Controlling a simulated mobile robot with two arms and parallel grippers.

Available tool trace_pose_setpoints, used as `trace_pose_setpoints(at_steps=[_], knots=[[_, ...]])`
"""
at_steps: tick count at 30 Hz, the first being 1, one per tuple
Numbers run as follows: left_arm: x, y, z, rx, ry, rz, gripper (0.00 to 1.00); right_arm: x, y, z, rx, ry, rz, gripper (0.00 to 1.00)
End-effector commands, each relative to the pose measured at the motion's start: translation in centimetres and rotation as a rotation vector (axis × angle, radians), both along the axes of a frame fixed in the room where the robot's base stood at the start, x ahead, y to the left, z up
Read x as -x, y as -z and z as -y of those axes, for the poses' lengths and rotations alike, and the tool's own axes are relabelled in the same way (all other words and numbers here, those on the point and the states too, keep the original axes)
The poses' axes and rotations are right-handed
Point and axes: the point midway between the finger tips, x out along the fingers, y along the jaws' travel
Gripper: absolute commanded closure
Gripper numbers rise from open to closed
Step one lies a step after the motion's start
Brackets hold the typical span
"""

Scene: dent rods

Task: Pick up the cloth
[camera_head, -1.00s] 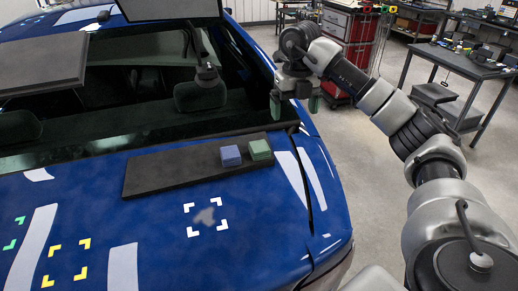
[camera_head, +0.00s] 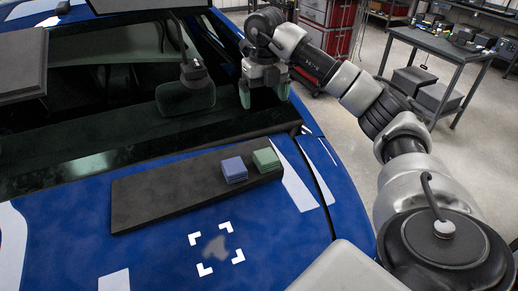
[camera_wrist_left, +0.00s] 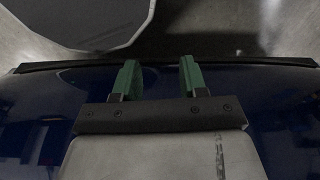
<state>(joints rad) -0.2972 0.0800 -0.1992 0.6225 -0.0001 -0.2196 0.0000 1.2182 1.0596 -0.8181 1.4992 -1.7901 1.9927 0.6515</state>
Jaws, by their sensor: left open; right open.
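A small blue folded cloth (camera_head: 234,170) and a green folded cloth (camera_head: 266,160) lie side by side on the right end of a long black board (camera_head: 160,196) on the blue car. My right gripper (camera_head: 264,95) is open and empty. In the head view it shows above and beyond the green cloth, clear of both cloths, with its green fingertips pointing down. My left gripper (camera_wrist_left: 158,80) shows only in the left wrist view. Its two green fingers are apart with nothing between them. No cloth shows in that view.
White corner marks (camera_head: 217,248) frame a grey patch on the car in front of the board. A dark grey workbench (camera_head: 440,60) with boxes stands at the right on open floor.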

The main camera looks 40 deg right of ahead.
Motion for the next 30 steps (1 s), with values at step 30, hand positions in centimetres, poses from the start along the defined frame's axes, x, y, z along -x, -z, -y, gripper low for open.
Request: trace_pose_setpoints(at_steps=[30], knots=[[0.1,8.0,0.1,0.001,0.001,-0.001,0.57,0.1,13.3,0.0,0.000,0.000,-0.003,0.06]])
